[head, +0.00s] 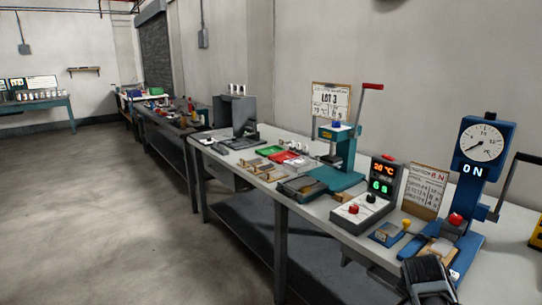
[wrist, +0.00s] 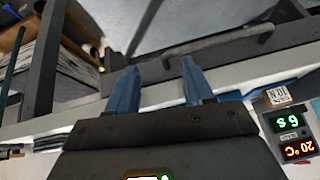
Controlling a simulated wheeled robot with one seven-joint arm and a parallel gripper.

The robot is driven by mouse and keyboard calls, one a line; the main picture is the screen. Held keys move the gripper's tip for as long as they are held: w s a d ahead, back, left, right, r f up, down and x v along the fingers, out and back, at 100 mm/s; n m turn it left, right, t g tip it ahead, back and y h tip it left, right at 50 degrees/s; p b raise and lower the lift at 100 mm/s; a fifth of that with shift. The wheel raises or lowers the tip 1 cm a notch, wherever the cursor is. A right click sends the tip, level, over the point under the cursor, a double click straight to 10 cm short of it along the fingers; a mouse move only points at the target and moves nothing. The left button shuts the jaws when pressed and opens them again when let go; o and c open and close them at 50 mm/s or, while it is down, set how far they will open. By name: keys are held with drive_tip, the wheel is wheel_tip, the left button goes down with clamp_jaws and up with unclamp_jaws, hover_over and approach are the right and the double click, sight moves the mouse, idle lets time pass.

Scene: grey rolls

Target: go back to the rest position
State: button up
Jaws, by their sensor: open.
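My gripper shows in the wrist view (wrist: 160,82) with its two blue fingers apart and nothing between them. The bench edge and a grey bar lie behind the fingers, not visibly touched by them. In the head view, a dark part of my arm (head: 428,277) shows at the lower right, in front of the bench's near edge and beside the blue dial-gauge press (head: 484,142). The fingertips cannot be made out there.
A lower shelf (head: 262,225) runs underneath. The floor (head: 95,210) at left is clear.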

drive_tip(key=s+a+f+n+t+b, duration=0.1)
drive_tip(key=s+a+f+n+t, duration=0.2)
drive_tip(key=s+f, duration=0.75)
drive_tip(key=s+a+f+n+t+y+b, duration=0.1)
drive_tip(key=s+a+n, duration=0.15)
drive_tip(key=s, duration=0.55)
drive_tip(key=s+a+n+t+y+b, duration=0.1)
drive_tip(key=s+a, duration=0.3)
drive_tip(key=s, duration=0.4)
drive_tip(key=s+a+r+n+t+y+b, duration=0.1)
drive_tip(key=s+a+r+n+t, duration=0.1)
drive_tip(key=s+r, duration=0.8)
drive_tip(key=s+a+r+n+t+y+b, duration=0.1)
drive_tip(key=s+a+r+n+t+b, duration=0.1)
drive_tip(key=s+r, duration=0.9)
drive_tip(key=s+a+n+t, duration=0.1)
drive_tip(key=s+a, duration=0.1)
drive_tip(key=s, duration=0.1)
drive_tip(key=shift+s+r+t, duration=0.25)
drive_tip(key=shift+t, duration=0.05)
